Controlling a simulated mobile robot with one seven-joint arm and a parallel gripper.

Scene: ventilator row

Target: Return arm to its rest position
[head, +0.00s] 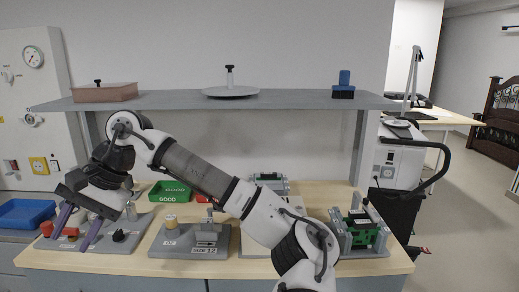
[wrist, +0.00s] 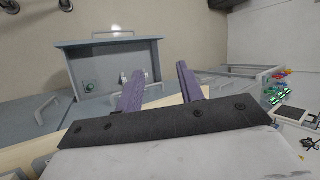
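My gripper (head: 78,228) is at the far left of the bench in the head view, at the end of my bent arm. Its two purple fingers point down and are apart, with nothing seen between them. In the wrist view my gripper (wrist: 160,72) also shows its fingers spread and empty. In the head view the fingers appear in front of a grey plate (head: 128,243) bearing red parts and a black knob (head: 118,236). I cannot tell how far above the plate they are. My arm crosses in front of the bench and hides part of its middle.
A blue tray (head: 25,212) lies left of my gripper. A green GOOD bin (head: 170,191), a SIZE 12 fixture (head: 205,235) and a green-block fixture (head: 360,232) stand on the wooden bench (head: 190,271). A grey shelf (head: 180,101) spans the wall above, holding several items.

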